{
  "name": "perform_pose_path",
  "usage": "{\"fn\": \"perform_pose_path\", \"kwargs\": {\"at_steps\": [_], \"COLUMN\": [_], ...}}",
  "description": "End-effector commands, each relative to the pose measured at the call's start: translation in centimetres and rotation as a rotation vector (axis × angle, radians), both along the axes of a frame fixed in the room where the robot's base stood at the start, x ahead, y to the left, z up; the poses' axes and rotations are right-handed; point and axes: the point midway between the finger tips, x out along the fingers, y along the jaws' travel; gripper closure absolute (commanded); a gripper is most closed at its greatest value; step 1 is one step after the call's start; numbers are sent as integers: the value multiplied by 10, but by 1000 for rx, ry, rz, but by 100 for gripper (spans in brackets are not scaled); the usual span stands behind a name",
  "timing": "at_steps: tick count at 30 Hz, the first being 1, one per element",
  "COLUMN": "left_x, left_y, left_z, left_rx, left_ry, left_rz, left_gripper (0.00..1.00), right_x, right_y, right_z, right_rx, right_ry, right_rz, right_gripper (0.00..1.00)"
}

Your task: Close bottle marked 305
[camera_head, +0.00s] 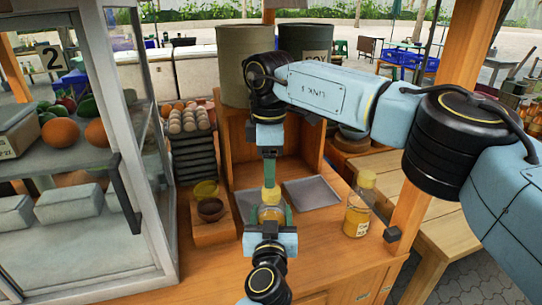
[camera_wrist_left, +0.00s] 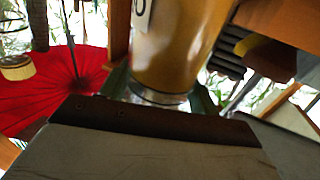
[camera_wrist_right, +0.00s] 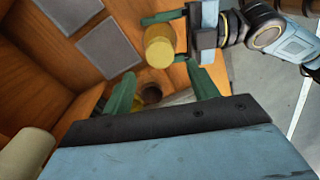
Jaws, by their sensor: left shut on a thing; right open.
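My left gripper (camera_head: 270,215) is shut on a bottle of yellow-orange liquid (camera_head: 271,213). In the left wrist view the bottle (camera_wrist_left: 175,45) shows between the fingers, with only part of its label in sight, so its number cannot be read. A yellow cap (camera_head: 270,195) shows at the bottle's top; it also shows in the right wrist view (camera_wrist_right: 159,47). I cannot tell how tightly it sits. My right gripper (camera_head: 270,178) is open above the cap, pointing down. In the right wrist view its green fingers (camera_wrist_right: 162,88) are apart, with the cap beyond them, not gripped.
Another yellow-capped bottle (camera_head: 358,210) stands on the counter to the right. Two grey trays (camera_head: 311,193) lie behind the held bottle. Small bowls (camera_head: 210,209) sit on a wooden block at left, beside the glass cabinet (camera_head: 100,235). A wooden post (camera_head: 405,215) stands at right.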

Motion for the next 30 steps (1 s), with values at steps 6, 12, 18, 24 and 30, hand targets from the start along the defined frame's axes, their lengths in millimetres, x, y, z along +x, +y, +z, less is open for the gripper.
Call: {"fn": "perform_pose_path", "kwargs": {"at_steps": [6, 12, 18, 24, 30], "left_x": [0, 0, 0, 0, 0], "left_y": [0, 0, 0, 0, 0], "left_z": [-1, -1, -1, -1, -1], "left_rx": [1, 1, 1, 1, 1], "left_ry": [2, 2, 1, 1, 1], "left_rz": [0, 0, 0, 0, 0], "left_gripper": [100, 100, 100, 100, 100], "right_x": [0, -1, -1, -1, -1], "right_y": [0, 0, -1, -1, -1], "right_z": [3, 5, 8, 11, 13], "right_rx": [1, 3, 4, 5, 7], "right_ry": [-2, -5, -7, -8, -10], "right_rz": [420, 811, 1201, 1591, 1981], "right_gripper": [41, 41, 41, 41, 41]}}
